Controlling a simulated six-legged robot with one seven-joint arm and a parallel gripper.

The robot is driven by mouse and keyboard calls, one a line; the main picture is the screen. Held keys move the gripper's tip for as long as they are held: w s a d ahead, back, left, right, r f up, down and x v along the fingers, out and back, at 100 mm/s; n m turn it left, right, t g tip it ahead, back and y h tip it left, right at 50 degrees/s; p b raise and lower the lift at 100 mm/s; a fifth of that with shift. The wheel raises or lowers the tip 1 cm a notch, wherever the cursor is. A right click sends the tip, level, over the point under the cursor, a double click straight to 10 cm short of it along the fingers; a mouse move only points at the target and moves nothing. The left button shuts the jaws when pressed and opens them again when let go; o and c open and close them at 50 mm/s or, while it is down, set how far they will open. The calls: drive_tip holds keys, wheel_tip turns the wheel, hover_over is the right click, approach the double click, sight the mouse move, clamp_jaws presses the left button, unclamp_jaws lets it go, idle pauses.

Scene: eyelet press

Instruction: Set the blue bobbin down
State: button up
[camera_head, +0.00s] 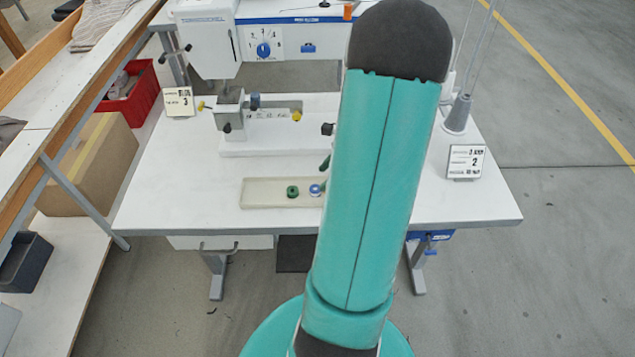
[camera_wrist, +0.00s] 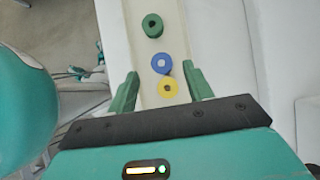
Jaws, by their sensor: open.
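The blue bobbin (camera_wrist: 161,64) lies flat in a pale shallow tray (camera_head: 258,202). In the wrist view it is between a green bobbin (camera_wrist: 152,25) and a yellow bobbin (camera_wrist: 168,87), and it looks close to or touching the yellow one. My gripper (camera_wrist: 160,70) is open, with one green finger on each side of the blue and yellow bobbins and a gap to each. In the head view the blue bobbin (camera_head: 315,190) shows just left of my arm, beside the green bobbin (camera_head: 292,191). My arm hides the yellow bobbin and most of my gripper there.
The tray lies near the front of a white table (camera_head: 170,190). A sewing-type machine (camera_head: 208,40) stands behind it. A thread cone (camera_head: 459,112) and a sign (camera_head: 465,161) are at right. A red bin (camera_head: 130,95) is at left. The table left of the tray is bare.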

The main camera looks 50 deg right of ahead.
drive_tip(key=v, duration=0.6)
drive_tip(key=w+a+r+n+g+h, duration=0.1)
drive_tip(key=w+a+r+n, duration=0.25)
drive_tip(key=a, duration=0.25)
drive_tip(key=w+a+r+n+g, duration=0.1)
drive_tip(key=w+a+r+n, duration=0.1)
drive_tip(key=a+r+n, duration=0.4)
drive_tip(key=w+a+r+n+h, duration=0.1)
drive_tip(key=w+a+r+n, duration=0.2)
drive_tip(key=a, duration=0.4)
drive_tip(key=s+a+r+n+t+h, duration=0.1)
drive_tip(key=s+a+r+n, duration=0.1)
drive_tip(key=a+n, duration=0.6)
drive_tip(key=s+a+r+n+t+h, duration=0.1)
drive_tip(key=s+a+r+n, duration=0.2)
drive_tip(key=a+n, duration=0.5)
drive_tip(key=a+r, duration=0.1)
drive_tip(key=a, duration=0.1)
drive_tip(key=shift+a+r, duration=0.4)
drive_tip(key=shift+s, duration=0.1)
